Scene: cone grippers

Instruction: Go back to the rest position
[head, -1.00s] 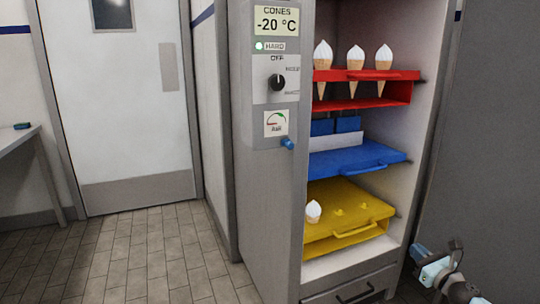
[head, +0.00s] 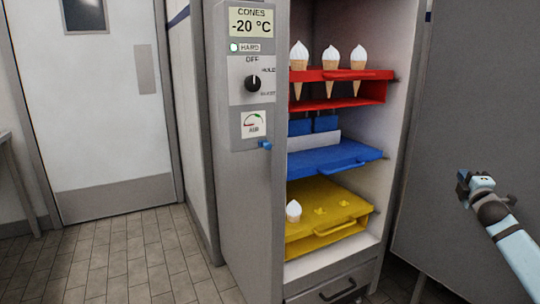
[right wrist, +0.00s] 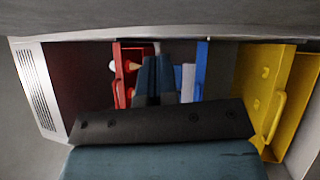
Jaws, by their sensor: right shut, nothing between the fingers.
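My right gripper (head: 463,187) is at the right of the head view, in front of the grey panel and clear of the cabinet shelves. In the right wrist view its two dark fingers (right wrist: 155,80) are together with nothing between them. The open cabinet holds a red rack (head: 345,76) with three white-topped cones (head: 329,57), a blue shelf (head: 335,160) below it, and a yellow rack (head: 328,218) with one cone (head: 293,211) at its left. My left gripper is not in view.
A grey panel (head: 480,110) stands to the right. A white door (head: 110,120) is at the left, with bare tiled floor (head: 130,255) before it.

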